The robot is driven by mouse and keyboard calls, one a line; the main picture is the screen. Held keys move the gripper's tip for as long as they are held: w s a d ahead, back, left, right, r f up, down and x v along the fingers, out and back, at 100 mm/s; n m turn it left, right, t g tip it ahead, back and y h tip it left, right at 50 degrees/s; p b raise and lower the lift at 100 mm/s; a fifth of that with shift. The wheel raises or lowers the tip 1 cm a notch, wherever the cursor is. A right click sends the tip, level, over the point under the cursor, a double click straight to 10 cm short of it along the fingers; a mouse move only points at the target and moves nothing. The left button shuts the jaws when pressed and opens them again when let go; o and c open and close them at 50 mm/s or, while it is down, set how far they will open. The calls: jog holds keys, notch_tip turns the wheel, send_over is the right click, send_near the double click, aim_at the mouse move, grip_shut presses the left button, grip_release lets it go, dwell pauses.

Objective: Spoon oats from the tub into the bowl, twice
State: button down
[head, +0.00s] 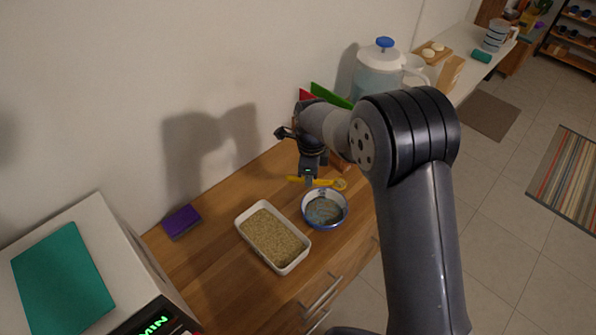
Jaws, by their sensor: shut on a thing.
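A white rectangular tub (246,246) full of tan oats (272,238) sits on the wooden counter. A round bowl (309,220), blue outside with a pale rim, stands just right of the tub. Something greyish-brown lies in the bowl; I cannot tell how much. My gripper (308,178) is above the bowl's back edge, pointing down, and is shut on a yellow spoon (328,183). The spoon lies roughly level, its round end to the right over the back of the bowl. Whether the spoon's end holds oats is too small to tell.
A purple sponge (182,222) lies at the counter's left by the wall. A white appliance with a teal sheet (62,282) on top stands at the front left. A lidded jug (378,75) and green and red boards (330,95) stand behind my arm.

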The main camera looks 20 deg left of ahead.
aim_at(298, 180)
jog(key=a, duration=0.1)
jog(key=s+a, duration=0.1)
jog(key=a+m, duration=0.1)
jog(key=shift+s+r, duration=0.2)
jog(key=shift+r, duration=0.1)
jog(key=shift+d, duration=0.1)
jog(key=shift+d, duration=0.1)
